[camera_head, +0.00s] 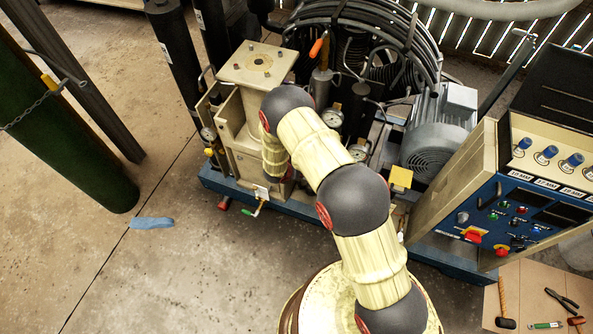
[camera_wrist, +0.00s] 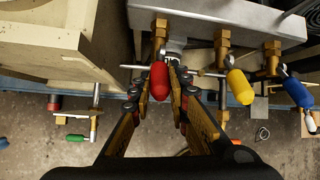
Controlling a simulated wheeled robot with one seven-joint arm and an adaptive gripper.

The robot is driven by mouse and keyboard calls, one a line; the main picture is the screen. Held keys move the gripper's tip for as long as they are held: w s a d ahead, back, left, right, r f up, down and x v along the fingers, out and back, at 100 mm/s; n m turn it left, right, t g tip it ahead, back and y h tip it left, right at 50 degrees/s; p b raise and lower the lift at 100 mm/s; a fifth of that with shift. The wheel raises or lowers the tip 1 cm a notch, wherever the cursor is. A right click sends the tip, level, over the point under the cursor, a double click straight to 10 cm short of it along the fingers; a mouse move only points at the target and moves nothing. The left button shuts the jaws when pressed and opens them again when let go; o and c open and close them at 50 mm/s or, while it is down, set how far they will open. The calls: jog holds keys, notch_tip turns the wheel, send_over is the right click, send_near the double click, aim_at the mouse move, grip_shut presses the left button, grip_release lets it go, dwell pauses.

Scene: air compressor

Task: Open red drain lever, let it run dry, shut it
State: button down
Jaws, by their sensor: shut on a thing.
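The red drain lever (camera_wrist: 159,82) hangs from a brass valve (camera_wrist: 160,36) under a grey block in the wrist view. My gripper (camera_wrist: 163,88) is shut on the red lever, with one finger on each side of it. A yellow lever (camera_wrist: 241,87) and a blue lever (camera_wrist: 299,92) hang from their own brass valves to the right. In the head view my arm covers the gripper and this row of levers. No draining fluid can be made out.
A cream cabinet (camera_wrist: 45,45) stands close on the left of the gripper. A small valve with a green handle (camera_wrist: 75,137) sits lower left. In the head view, the control panel (camera_head: 540,200) stands right and a blue rag (camera_head: 151,223) lies on the open floor.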

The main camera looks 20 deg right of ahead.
jog(key=shift+w+r+g+y+p, duration=0.25)
jog(key=shift+r+g+y+p, duration=0.1)
jog(key=shift+p, duration=0.25)
jog(key=shift+d, duration=0.1)
jog(key=c, duration=1.7)
grip_release()
jog(key=v, duration=1.1)
jog(key=shift+s+r, duration=0.1)
jog(key=shift+r, duration=0.3)
